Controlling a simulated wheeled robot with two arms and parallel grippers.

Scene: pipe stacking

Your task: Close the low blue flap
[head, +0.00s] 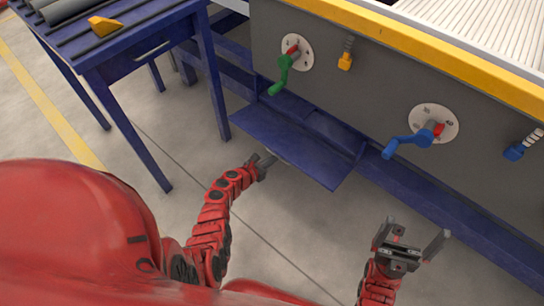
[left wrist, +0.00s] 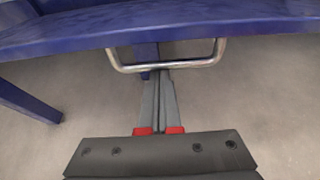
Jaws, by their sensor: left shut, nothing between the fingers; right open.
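The low blue flap (head: 295,143) juts out from the bottom of the grey machine, hinged open and roughly level above the floor. In the left wrist view its blue edge (left wrist: 230,35) runs across the top, with a metal U-shaped handle (left wrist: 213,55) hanging below it. My left gripper (head: 266,162) is shut and empty at the front edge of the flap. In the left wrist view its fingertips (left wrist: 159,76) meet the bottom bar of the handle; I cannot tell whether they touch. My right gripper (head: 412,240) is open and empty, right of the flap, over the floor.
The grey machine (head: 375,92) carries a green-handled valve (head: 283,75), a blue-handled valve (head: 408,140) and small orange and blue fittings. A blue table (head: 140,62) with pipes and a yellow piece stands at left. The floor between is clear.

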